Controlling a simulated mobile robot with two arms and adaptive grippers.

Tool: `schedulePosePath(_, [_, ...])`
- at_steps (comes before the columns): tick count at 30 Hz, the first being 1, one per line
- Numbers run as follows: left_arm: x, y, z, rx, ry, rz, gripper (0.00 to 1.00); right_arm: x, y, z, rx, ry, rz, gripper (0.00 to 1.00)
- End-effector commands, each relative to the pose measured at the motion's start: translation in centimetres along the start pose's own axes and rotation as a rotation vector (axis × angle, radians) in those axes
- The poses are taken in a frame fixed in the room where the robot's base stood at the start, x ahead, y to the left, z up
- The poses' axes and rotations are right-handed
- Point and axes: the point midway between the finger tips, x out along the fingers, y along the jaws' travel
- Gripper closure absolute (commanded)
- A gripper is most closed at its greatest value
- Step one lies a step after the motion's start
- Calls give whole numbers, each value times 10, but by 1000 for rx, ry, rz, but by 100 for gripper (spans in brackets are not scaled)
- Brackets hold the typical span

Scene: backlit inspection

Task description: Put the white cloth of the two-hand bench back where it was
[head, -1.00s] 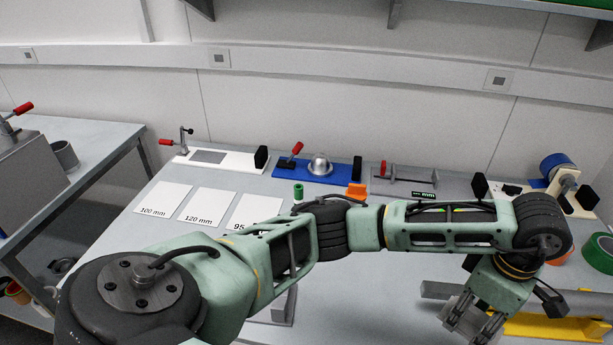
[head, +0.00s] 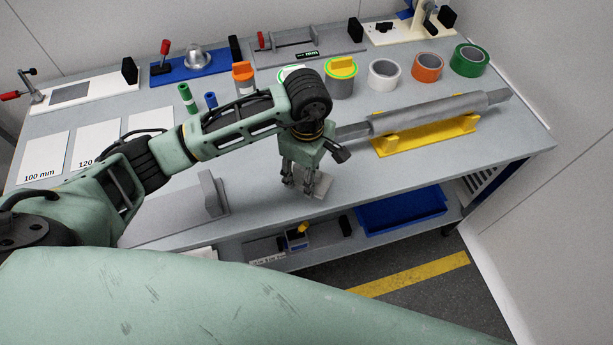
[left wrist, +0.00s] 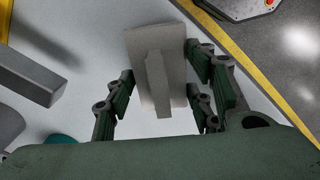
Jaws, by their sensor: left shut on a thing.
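My left gripper (head: 302,182) points down above the front part of the bench, left of the yellow cradle. It is shut on the white cloth (head: 321,186), which looks pale grey and sits at the fingertips. In the left wrist view the cloth (left wrist: 132,62) lies between the fingers (left wrist: 160,95), with a raised ridge along its middle. I cannot tell whether the cloth touches the bench top (head: 360,187). My right gripper is out of view.
The yellow cradle (head: 425,137) carries a grey bar (head: 430,112) right of the gripper. A grey fixture (head: 212,195) stands to the left. Tape rolls, including a green one (head: 469,60), line the back. A blue tray (head: 400,210) sits on the lower shelf.

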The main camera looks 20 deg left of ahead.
Motion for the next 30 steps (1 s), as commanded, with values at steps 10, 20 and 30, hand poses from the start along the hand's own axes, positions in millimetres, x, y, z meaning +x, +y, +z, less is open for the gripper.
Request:
schedulePosePath(10, [38,-1,0,-2,0,-2,75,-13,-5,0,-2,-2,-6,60])
schedulePosePath(20, [43,0,0,-1,1,-1,75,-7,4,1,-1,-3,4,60])
schedulePosePath(30, [42,-1,0,-1,1,-2,32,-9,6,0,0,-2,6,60])
